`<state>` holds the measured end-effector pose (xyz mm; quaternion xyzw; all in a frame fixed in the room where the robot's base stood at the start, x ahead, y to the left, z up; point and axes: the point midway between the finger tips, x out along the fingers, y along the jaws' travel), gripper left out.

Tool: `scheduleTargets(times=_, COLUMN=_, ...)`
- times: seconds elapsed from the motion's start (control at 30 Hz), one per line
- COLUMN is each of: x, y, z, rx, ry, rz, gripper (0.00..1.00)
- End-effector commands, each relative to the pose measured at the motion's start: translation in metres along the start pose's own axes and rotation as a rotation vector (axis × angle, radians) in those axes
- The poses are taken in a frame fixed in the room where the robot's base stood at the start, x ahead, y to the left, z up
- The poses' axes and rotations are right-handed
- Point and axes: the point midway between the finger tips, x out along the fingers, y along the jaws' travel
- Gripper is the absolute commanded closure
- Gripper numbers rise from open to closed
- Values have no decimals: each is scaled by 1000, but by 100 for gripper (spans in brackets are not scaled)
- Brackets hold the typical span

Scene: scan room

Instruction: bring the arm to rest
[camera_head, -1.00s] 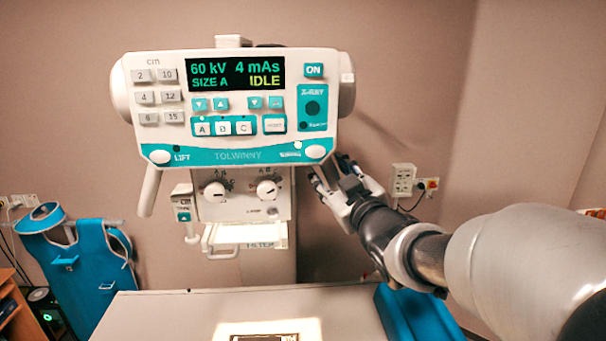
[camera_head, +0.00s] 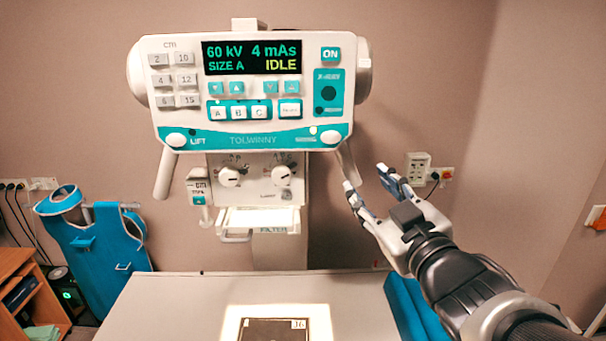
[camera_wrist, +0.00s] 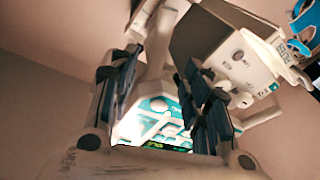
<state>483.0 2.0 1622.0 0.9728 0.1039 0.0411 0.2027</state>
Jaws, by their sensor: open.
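My gripper (camera_head: 366,181) is open and empty in the head view, in the air to the right of the x-ray unit's lower part. My arm reaches in from the lower right corner. The white and teal x-ray control panel (camera_head: 245,139) faces me; its display reads 60 kV, 4 mAs, SIZE A, IDLE. In the wrist view the two dark-padded fingers of my gripper (camera_wrist: 163,85) stand apart with nothing between them. Behind them show part of the control panel (camera_wrist: 155,128) and the grey collimator box (camera_wrist: 225,55).
A pale table (camera_head: 180,300) with a dark cassette (camera_head: 272,330) in a lit patch lies below the unit. A teal cushion (camera_head: 405,305) lies at its right edge. A blue apron (camera_head: 95,245) hangs at left by a wooden shelf (camera_head: 20,290). A wall socket (camera_head: 417,165) is behind my gripper.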

Motion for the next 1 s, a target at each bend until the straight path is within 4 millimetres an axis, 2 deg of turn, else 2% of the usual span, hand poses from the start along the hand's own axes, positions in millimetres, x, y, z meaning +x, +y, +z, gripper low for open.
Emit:
scheduleTargets(times=0.17, x=-1, y=-1, z=5, rx=1, ry=-12, rz=6, gripper=56)
scheduleTargets(times=0.27, x=-6, y=-3, z=31, rx=13, ry=-78, rz=36, gripper=56)
scheduleTargets(times=0.37, x=-20, y=-9, z=78, rx=44, ry=-207, rz=87, gripper=56)
scheduleTargets(times=0.5, x=-58, y=-30, z=161, rx=132, ry=-453, rz=148, gripper=56)
scheduleTargets(times=0.57, x=-79, y=-45, z=195, rx=179, ry=-562, rz=157, gripper=56)
scheduleTargets(times=0.7, x=-137, y=-95, z=266, rx=299, ry=-812, rz=133, gripper=56)
scheduleTargets(times=0.83, x=-190, y=-146, z=310, rx=393, ry=-1009, rz=67, gripper=56)
scheduleTargets(times=0.9, x=-213, y=-168, z=324, rx=432, ry=-1089, rz=29, gripper=56)
scheduleTargets(times=1.0, x=-237, y=-191, z=334, rx=467, ry=-1169, rz=-17, gripper=56)
